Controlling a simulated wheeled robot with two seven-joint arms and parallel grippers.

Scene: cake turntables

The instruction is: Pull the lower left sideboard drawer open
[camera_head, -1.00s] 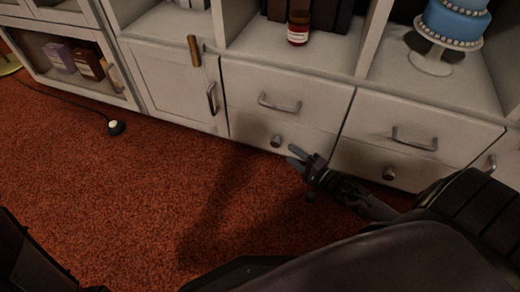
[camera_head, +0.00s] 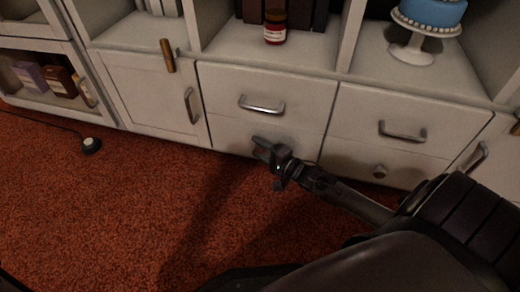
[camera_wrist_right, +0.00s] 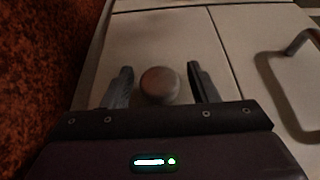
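The lower left drawer (camera_head: 232,137) of the white sideboard is shut. Its round knob is hidden behind my right gripper in the head view. In the right wrist view the knob (camera_wrist_right: 160,86) sits between the two fingers of my right gripper (camera_wrist_right: 160,87), with a gap on each side. The right gripper (camera_head: 262,149) is open in front of this drawer. My left gripper is not in view.
The upper left drawer (camera_head: 262,92) has a bar handle (camera_head: 262,105). The lower right drawer (camera_head: 384,165) has a round knob (camera_head: 379,171). A cabinet door (camera_head: 155,95) is at left. A blue cake (camera_head: 430,14) stands on a shelf.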

